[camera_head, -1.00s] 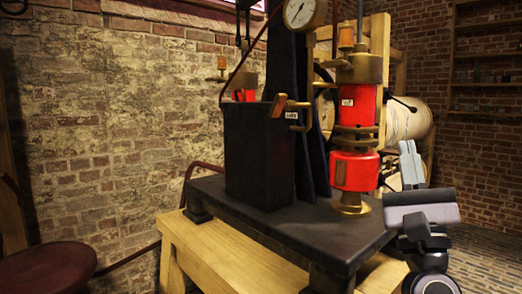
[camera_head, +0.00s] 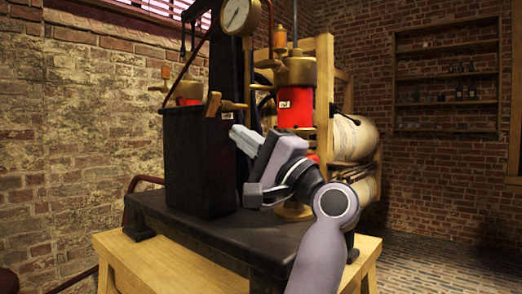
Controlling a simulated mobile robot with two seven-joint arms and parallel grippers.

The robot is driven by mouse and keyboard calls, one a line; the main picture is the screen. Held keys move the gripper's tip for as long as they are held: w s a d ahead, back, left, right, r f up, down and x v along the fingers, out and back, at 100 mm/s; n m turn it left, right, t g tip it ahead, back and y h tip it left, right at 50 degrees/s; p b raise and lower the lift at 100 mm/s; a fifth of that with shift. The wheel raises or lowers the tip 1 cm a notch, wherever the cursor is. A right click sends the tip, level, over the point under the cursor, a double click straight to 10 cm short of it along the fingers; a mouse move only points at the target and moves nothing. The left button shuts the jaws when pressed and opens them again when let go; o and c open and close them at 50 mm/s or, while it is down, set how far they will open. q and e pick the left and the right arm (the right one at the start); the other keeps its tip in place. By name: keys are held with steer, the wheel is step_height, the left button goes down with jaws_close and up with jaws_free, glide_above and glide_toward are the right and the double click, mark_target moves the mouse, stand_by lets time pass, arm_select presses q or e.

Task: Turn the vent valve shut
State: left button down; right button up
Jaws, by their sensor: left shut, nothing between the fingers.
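A brass handle with a wooden grip (camera_head: 213,104) sticks out at the top of the black box (camera_head: 195,165), with a small white label by it; I cannot tell for sure that it is the vent valve. A red cylinder (camera_head: 295,105) with a brass cap (camera_head: 297,70) and a wooden knob (camera_head: 279,37) stands behind. My left gripper (camera_head: 243,139) is shut and empty. Its fingertips point left, just below and right of the handle in the picture; I cannot tell if they touch anything. It hides the cylinder's lower part. My right gripper is out of view.
The black base plate (camera_head: 220,232) rests on a wooden bench (camera_head: 150,265). A round gauge (camera_head: 240,16) is above. A pale drum (camera_head: 354,139) stands behind at the right. Brick walls and a shelf (camera_head: 446,95) close off the back. The floor at the right is clear.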

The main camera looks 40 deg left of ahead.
mark_target(213, 113)
arm_select(q)
steer(key=x, duration=0.6)
steer(key=shift+a+r, duration=0.15)
steer(key=shift+a, duration=0.2)
steer(key=shift+w, duration=0.15)
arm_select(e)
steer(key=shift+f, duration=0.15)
